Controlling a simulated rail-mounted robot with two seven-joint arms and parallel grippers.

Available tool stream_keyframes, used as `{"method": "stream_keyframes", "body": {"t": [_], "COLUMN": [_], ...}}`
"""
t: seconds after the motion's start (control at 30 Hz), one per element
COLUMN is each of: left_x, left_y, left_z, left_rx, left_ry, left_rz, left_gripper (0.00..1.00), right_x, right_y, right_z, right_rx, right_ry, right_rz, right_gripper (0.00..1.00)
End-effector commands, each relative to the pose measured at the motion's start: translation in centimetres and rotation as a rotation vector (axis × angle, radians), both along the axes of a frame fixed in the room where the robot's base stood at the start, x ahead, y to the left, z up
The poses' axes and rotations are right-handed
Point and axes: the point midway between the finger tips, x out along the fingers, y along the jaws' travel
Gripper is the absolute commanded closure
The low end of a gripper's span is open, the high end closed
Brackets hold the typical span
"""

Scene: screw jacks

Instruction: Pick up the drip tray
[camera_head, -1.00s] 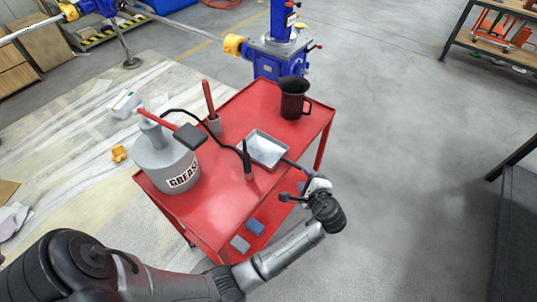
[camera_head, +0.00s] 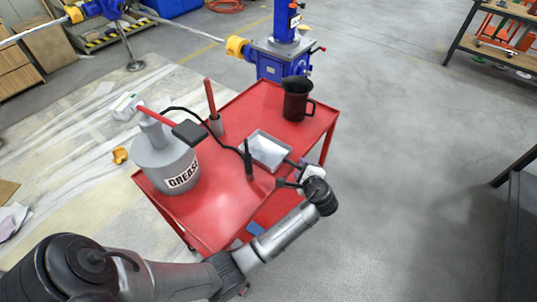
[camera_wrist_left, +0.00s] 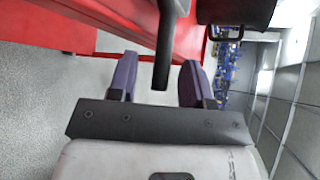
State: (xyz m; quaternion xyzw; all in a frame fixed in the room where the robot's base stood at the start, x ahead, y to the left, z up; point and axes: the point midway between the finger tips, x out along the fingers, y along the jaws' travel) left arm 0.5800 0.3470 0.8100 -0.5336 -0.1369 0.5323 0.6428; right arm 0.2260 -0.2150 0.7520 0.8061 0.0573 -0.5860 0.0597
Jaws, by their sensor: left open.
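The drip tray (camera_head: 268,152) is a shallow, pale metal rectangular tray on top of the red cart. Its dark handle (camera_wrist_left: 166,50) sticks out toward the cart's right edge. My left gripper (camera_head: 293,173) is at that edge, at the handle's end. In the left wrist view the purple fingers of my left gripper (camera_wrist_left: 155,80) are apart, with the handle's end between them and a gap on each side. The tray's pan does not show clearly in the wrist view. My right gripper is not in view.
A blue screw jack (camera_head: 280,55) stands beyond. Open floor lies right of the cart.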

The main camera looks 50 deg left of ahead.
Motion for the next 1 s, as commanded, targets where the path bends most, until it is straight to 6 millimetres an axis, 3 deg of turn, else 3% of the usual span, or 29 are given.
{"method": "stream_keyframes", "body": {"t": [0.13, 0.6, 1.0], "left_x": [-0.01, -0.01, 0.0], "left_y": [-0.04, -0.05, -0.04], "left_z": [0.06, 0.06, 0.19], "left_rx": [0.0, 0.0, 0.001], "left_ry": [0.0, 0.0, -0.001], "left_rz": [0.0, 0.0, 0.0], "left_gripper": [0.56, 1.0, 1.0], "right_x": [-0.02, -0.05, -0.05], "right_y": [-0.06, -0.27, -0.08], "right_z": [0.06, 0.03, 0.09], "right_rx": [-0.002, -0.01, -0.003], "right_ry": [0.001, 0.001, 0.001], "right_rz": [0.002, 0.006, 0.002], "right_gripper": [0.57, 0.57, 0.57]}}
